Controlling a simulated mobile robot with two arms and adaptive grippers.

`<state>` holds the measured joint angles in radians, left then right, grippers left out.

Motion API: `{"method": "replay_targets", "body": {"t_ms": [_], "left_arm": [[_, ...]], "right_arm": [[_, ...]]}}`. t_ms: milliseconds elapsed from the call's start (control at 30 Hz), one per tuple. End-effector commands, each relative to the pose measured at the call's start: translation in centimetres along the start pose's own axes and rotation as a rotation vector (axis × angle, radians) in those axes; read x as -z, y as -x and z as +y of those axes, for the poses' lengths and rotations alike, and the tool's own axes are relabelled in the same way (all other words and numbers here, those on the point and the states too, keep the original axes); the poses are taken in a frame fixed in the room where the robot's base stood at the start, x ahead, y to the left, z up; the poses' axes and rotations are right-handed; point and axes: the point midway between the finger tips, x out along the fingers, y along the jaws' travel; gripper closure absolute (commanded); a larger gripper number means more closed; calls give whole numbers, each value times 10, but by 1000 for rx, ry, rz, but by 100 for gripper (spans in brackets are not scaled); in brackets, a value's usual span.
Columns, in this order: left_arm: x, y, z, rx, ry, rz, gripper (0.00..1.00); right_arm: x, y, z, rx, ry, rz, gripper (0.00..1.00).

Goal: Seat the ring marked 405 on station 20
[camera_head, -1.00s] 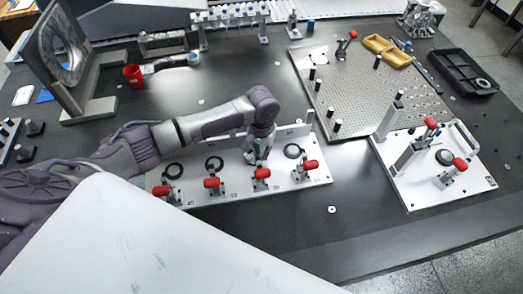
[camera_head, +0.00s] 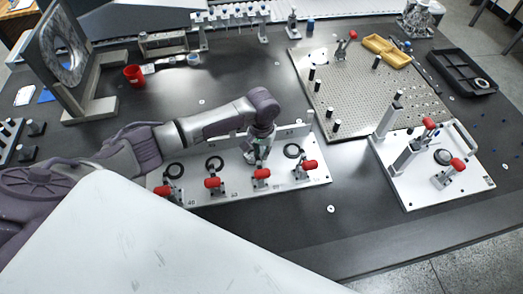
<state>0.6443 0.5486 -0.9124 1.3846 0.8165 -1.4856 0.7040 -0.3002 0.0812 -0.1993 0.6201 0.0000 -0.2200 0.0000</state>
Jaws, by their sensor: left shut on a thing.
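A long white station plate (camera_head: 240,190) lies across the middle of the table. It has a row of red-handled clamps and black round seats, with dark seats showing at the left (camera_head: 174,170), second from left (camera_head: 214,163) and far right (camera_head: 292,150). My left gripper (camera_head: 258,158) points down over the third position from the left, behind its red clamp (camera_head: 261,175). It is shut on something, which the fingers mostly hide. I cannot read a 405 mark or be sure of the station numbers. My right gripper is out of view.
A second white plate (camera_head: 415,190) with red clamps stands at the right. A perforated metal plate (camera_head: 350,95) lies behind. A black tray (camera_head: 460,70) holds a light ring (camera_head: 483,83). A red cup (camera_head: 134,75) stands back left. The table in front of the station plate is mostly clear.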

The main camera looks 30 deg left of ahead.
Motion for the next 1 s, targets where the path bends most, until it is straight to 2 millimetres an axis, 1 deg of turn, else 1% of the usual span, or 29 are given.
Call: {"method": "replay_targets", "body": {"t_ms": [633,767,800,867,900,967,1000], "left_arm": [[0,-12,0,-1,0,1,100],[1,-11,0,-1,0,2,100],[1,-11,0,-1,0,2,78],[0,-11,0,-1,0,1,68],[0,-11,0,-1,0,1,61],[0,-11,0,-1,0,1,52],[0,-11,0,0,0,1,52]], "right_arm": [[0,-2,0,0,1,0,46],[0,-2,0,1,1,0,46],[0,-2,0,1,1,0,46],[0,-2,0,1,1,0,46],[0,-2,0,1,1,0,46],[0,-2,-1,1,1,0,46],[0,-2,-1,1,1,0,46]]}}
